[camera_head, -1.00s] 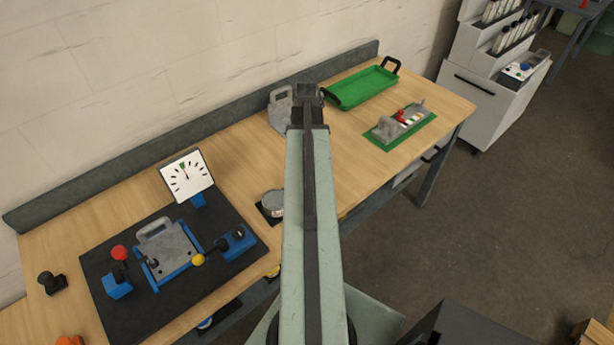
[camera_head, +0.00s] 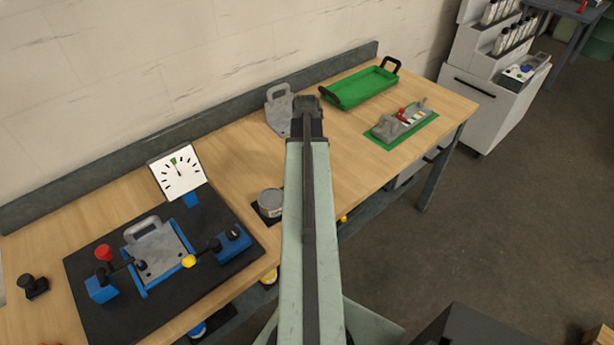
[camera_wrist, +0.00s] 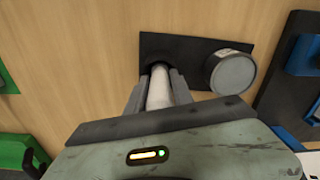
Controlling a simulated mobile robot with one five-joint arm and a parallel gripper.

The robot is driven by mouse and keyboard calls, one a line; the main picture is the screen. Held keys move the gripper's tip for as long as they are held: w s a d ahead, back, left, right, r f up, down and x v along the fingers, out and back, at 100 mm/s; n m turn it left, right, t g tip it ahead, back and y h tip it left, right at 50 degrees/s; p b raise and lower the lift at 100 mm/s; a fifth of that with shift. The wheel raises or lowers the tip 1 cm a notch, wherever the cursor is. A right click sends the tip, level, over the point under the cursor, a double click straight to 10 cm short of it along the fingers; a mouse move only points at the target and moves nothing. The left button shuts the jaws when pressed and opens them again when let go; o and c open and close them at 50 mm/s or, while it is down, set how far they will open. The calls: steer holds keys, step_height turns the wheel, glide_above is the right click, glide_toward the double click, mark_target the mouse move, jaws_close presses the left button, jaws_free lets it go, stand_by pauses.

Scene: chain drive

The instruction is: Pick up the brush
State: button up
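The brush (camera_wrist: 160,90) shows in the wrist view as a pale round handle with a dark end, over the black mat (camera_wrist: 205,48). My gripper (camera_wrist: 160,77) is open around the handle, one finger on each side, with narrow gaps near the palm. The dark end blends into the mat, so I cannot tell whether it touches it. In the head view my arm hides the brush and my fingers.
A round grey tin (camera_head: 270,202) stands on the mat, close beside my gripper (camera_wrist: 231,72). A black board with a blue fixture (camera_head: 158,252) lies to the left. A green tray (camera_head: 360,88) and a green-based fixture (camera_head: 401,122) stand to the right.

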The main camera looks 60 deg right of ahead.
jaws_close()
step_height(320, 180, up, 10)
steer(key=p, duration=1)
